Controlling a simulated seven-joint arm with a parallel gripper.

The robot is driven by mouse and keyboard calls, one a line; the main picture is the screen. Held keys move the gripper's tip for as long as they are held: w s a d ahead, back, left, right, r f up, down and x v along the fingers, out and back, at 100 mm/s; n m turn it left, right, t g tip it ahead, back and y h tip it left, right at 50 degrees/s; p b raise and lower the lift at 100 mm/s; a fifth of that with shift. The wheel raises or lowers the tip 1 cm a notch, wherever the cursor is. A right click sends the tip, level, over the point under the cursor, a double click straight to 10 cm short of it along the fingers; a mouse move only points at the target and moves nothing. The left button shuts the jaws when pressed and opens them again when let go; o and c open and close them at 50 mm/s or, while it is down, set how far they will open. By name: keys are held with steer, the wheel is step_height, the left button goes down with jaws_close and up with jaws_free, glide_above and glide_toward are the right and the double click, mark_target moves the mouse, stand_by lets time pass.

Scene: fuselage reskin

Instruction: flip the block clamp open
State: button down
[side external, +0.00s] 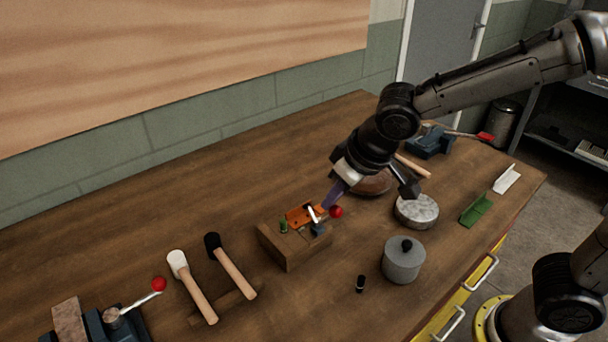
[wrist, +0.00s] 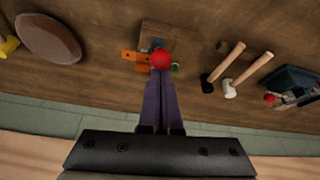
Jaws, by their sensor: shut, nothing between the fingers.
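A wooden block (side external: 275,247) sits mid-bench, carrying an orange plate (side external: 297,216), a small green piece (side external: 283,226) and a small blue-grey clamp (side external: 318,229). The clamp's red ball knob (side external: 336,211) stands out at the block's right side. In the wrist view the red knob (wrist: 161,57) lies just beyond the fingertips and hides part of the clamp. My gripper (side external: 326,206), with purple fingers, is shut and empty, close beside the knob. The wrist view also shows my gripper (wrist: 160,78) with its fingers together. I cannot tell whether they touch the knob.
Two mallets (side external: 232,272) (side external: 200,292) lie left of the block. A grey lidded pot (side external: 404,262), a small black cylinder (side external: 360,284) and a round grey disc (side external: 417,211) are to the right. Blue vises with red knobs stand at front left (side external: 95,324) and back right (side external: 430,141).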

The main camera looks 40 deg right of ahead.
steer(key=s, duration=0.1)
steer(key=s+f, duration=0.1)
steer(key=shift+s+f, duration=0.2)
steer(key=shift+s, duration=0.1)
steer(key=s+f, duration=0.4)
steer(key=f, duration=0.1)
steer(key=shift+d, duration=0.15)
steer(key=shift+s+f, duration=0.1)
stand_by(0.3)
step_height(320, 180, up, 5)
steer(key=w+a, duration=0.1)
steer(key=w, duration=0.1)
steer(key=s+r, duration=0.1)
steer(key=s, duration=0.8)
steer(key=shift+s, duration=0.15)
steer(key=shift+d+r, duration=0.1)
steer(key=shift+d, duration=0.05)
